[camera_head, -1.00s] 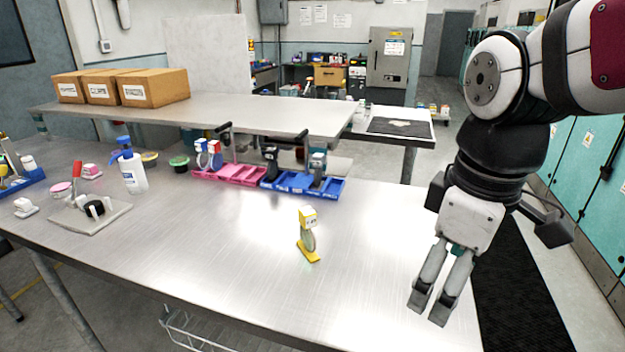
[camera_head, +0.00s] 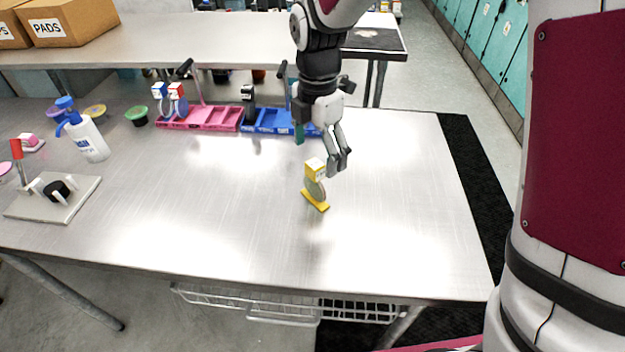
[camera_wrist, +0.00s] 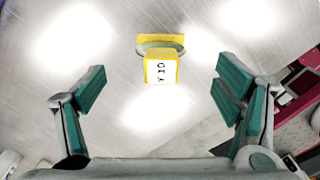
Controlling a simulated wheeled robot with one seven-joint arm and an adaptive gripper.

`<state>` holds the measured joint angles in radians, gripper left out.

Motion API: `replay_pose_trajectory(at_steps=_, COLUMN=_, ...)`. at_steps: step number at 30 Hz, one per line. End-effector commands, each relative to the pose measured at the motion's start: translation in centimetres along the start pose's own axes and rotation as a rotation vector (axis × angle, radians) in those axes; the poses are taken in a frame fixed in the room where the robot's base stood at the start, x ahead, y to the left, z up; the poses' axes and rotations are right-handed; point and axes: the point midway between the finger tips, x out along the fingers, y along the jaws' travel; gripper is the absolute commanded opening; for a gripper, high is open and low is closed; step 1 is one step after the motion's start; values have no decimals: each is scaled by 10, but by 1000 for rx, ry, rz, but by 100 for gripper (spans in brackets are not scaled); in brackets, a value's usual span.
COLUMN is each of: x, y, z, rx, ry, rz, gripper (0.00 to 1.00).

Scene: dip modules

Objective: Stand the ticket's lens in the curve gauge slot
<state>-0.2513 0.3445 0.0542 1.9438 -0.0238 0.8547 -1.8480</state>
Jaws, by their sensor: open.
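A greyish round lens (camera_head: 316,188) stands upright on a yellow foot with a yellow block (camera_head: 314,170) on top, alone on the steel table. In the wrist view the block (camera_wrist: 162,70) has a white face marked with a Y and digits. My gripper (camera_head: 338,166) is open and empty, just above and to the right of the block in the head view. In the wrist view its fingers (camera_wrist: 160,92) are spread wide, with the block between and beyond them. A pale plate (camera_head: 75,208) with white posts, a black round part and a red lever may be the gauge; its slot is unclear.
A pink tray (camera_head: 228,112) holding blue-topped and red-topped pieces and a blue tray (camera_head: 268,129) stand behind the lens. A blue-capped white bottle (camera_head: 90,142) is at the left.

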Motion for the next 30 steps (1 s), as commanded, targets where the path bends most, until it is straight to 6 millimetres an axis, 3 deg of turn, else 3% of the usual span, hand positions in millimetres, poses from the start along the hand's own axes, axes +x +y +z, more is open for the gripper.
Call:
replay_pose_trajectory(at_steps=4, x=27, y=-1, z=-1, rx=0, ry=1, rz=-4, gripper=84)
replay_pose_trajectory(at_steps=14, x=53, y=-1, z=-2, rx=0, ry=0, rz=-2, gripper=84)
replay_pose_trajectory(at_steps=21, x=86, y=-2, z=-7, rx=1, ry=0, rz=-1, gripper=84)
replay_pose_trajectory(at_steps=30, x=96, y=0, z=-6, rx=2, ry=0, rz=3, gripper=84)
